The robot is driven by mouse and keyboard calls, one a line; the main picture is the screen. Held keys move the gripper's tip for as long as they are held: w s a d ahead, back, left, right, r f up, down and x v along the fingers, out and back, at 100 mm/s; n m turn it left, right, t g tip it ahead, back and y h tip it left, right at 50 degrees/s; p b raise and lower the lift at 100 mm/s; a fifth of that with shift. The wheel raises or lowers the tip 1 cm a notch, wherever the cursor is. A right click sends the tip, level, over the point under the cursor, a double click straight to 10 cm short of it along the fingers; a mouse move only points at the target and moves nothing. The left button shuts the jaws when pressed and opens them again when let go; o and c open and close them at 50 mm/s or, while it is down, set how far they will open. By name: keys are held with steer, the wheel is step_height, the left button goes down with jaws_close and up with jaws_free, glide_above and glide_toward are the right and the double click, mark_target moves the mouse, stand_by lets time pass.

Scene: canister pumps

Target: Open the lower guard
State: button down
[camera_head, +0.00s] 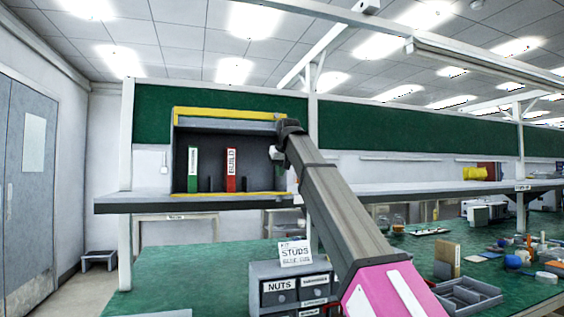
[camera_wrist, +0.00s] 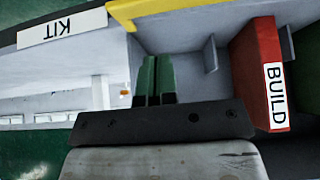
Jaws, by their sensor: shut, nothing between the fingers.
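A dark open-fronted cabinet (camera_head: 210,160) stands on the raised shelf, with a yellow-edged grey panel (camera_head: 225,116) across its top. A yellow strip (camera_head: 225,194) runs along its bottom front edge; it looks like the lower guard's edge, but I cannot tell the guard's position. The strip also shows in the wrist view (camera_wrist: 165,7), which is upside down. My gripper (camera_wrist: 155,65) is shut and empty, its green fingers together. It is at the cabinet's right side, largely hidden behind my wrist in the head view; I cannot tell whether it touches anything.
A red BUILD binder (camera_head: 231,170) and a green binder (camera_head: 193,170) stand inside the cabinet. Below are a grey NUTS drawer unit (camera_head: 263,272) and a STUDS card (camera_head: 296,253). The green bench (camera_head: 190,265) is clear at left and cluttered at right.

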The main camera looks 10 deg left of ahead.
steer(key=shift+f, duration=2.5)
steer(key=shift+s+d+f, duration=0.2)
steer(key=shift+s+f, duration=0.1)
steer(key=shift+f, duration=0.4)
